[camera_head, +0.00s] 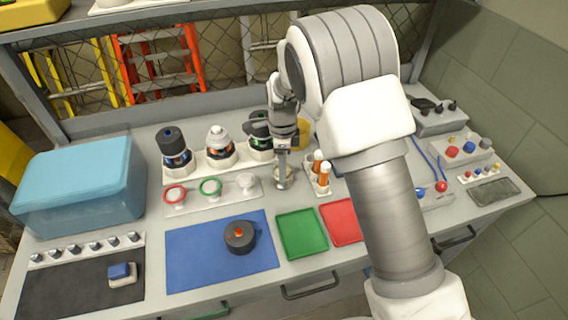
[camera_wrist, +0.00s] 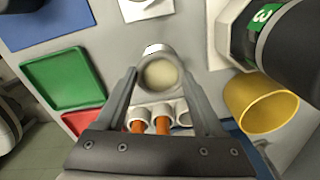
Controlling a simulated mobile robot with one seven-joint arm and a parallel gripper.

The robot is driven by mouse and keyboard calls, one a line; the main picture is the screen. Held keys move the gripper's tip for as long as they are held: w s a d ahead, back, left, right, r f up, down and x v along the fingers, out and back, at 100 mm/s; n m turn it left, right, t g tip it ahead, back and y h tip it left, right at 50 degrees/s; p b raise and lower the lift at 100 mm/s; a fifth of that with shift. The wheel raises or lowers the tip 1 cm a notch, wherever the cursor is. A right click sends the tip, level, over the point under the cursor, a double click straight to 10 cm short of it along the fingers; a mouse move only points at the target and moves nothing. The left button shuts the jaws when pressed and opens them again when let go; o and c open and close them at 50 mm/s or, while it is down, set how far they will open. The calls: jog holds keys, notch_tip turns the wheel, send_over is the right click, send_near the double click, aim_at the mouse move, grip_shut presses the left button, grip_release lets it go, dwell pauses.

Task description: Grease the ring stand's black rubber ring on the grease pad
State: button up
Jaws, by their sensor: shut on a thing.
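The ring stand (camera_head: 225,199) holds a red ring and a green ring on its left and middle posts. Its right post (camera_head: 245,182) is bare white and also shows at the top of the wrist view (camera_wrist: 146,8). The grease pad (camera_wrist: 160,74) is a round cream disc to the right of the stand. My gripper (camera_head: 282,184) is down at the pad, its fingers on either side of it in the wrist view (camera_wrist: 159,72). It is shut on a thin ring, which looks grey here, around the cream disc. I cannot tell how firmly the ring touches the pad.
A white holder with orange tubes (camera_head: 322,170) stands close right of my gripper. Black canisters (camera_head: 171,143) stand behind the ring stand. A yellow cup (camera_wrist: 260,103) is nearby. Green (camera_head: 302,232) and red (camera_head: 343,221) trays and a blue mat (camera_head: 192,255) lie in front.

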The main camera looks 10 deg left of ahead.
jog(key=shift+r+p, duration=1.7)
jog(key=shift+r, duration=1.1)
jog(key=shift+d, duration=0.15)
